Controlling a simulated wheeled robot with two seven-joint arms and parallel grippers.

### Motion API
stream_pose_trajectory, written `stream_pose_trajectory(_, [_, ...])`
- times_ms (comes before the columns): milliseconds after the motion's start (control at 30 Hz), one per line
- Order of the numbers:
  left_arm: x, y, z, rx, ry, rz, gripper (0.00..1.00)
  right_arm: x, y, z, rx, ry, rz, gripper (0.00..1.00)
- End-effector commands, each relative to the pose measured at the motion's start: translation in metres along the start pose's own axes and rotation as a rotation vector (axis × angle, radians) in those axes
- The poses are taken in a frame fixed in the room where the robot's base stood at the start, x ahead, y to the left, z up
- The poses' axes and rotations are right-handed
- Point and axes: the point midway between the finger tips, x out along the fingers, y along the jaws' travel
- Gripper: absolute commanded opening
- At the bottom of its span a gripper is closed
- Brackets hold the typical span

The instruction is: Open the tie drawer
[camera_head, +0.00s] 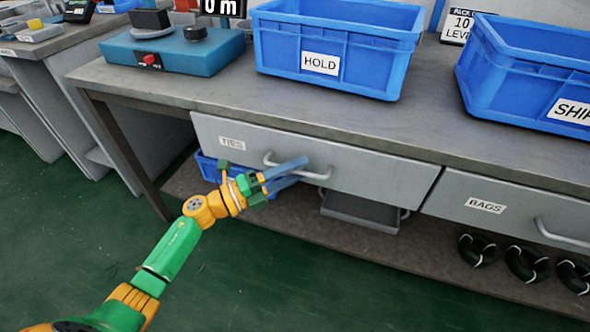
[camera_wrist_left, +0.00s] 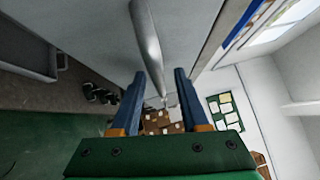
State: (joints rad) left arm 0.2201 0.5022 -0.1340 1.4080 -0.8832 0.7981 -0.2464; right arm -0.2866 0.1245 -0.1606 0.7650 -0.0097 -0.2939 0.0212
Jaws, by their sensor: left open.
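The tie drawer (camera_head: 365,172) is a grey front labelled TIES under the workbench top, and it looks shut. Its bar handle (camera_head: 318,176) is pale metal; in the left wrist view the handle (camera_wrist_left: 147,42) runs down toward the space between the fingers. My left gripper (camera_head: 288,172) has its two blue fingers open at the handle, one above the other. In the left wrist view the fingers (camera_wrist_left: 162,72) are apart with the bar between or just ahead of them; contact cannot be told. My right gripper is not in view.
A BAGS drawer (camera_head: 515,212) is to the right. Blue HOLD (camera_head: 335,40) and SHIP (camera_head: 530,75) crates stand on the bench top (camera_head: 430,110). A blue bin (camera_head: 208,168) and dark coils (camera_head: 525,262) sit on the lower shelf. The green floor in front is clear.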

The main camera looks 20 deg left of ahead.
Motion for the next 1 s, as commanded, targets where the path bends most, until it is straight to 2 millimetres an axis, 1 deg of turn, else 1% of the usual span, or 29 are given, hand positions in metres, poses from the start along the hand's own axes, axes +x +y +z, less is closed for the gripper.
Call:
stream_pose_trajectory(100, [-0.0003,0.0003,0.0000,-0.001,-0.001,0.000,0.45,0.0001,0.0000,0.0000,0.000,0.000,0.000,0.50])
stream_pose_trajectory(133, [-0.0003,0.0004,0.0000,-0.001,-0.001,0.000,0.39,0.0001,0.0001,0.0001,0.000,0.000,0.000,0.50])
stream_pose_trajectory(167, [-0.0003,0.0004,0.0000,-0.001,-0.001,0.000,0.31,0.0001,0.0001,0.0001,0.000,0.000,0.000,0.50])
stream_pose_trajectory(200, [-0.0004,0.0004,0.0000,-0.001,-0.001,0.000,0.20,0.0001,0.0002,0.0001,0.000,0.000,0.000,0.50])
stream_pose_trajectory(267, [-0.0005,0.0005,0.0001,-0.001,-0.001,0.000,0.04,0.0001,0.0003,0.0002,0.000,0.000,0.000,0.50])
stream_pose_trajectory(300, [-0.0005,0.0005,0.0001,-0.001,-0.001,0.000,0.00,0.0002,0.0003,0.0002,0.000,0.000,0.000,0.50])
stream_pose_trajectory(1000, [-0.0007,0.0005,0.0004,-0.002,-0.002,0.000,0.00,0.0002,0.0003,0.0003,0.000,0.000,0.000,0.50])
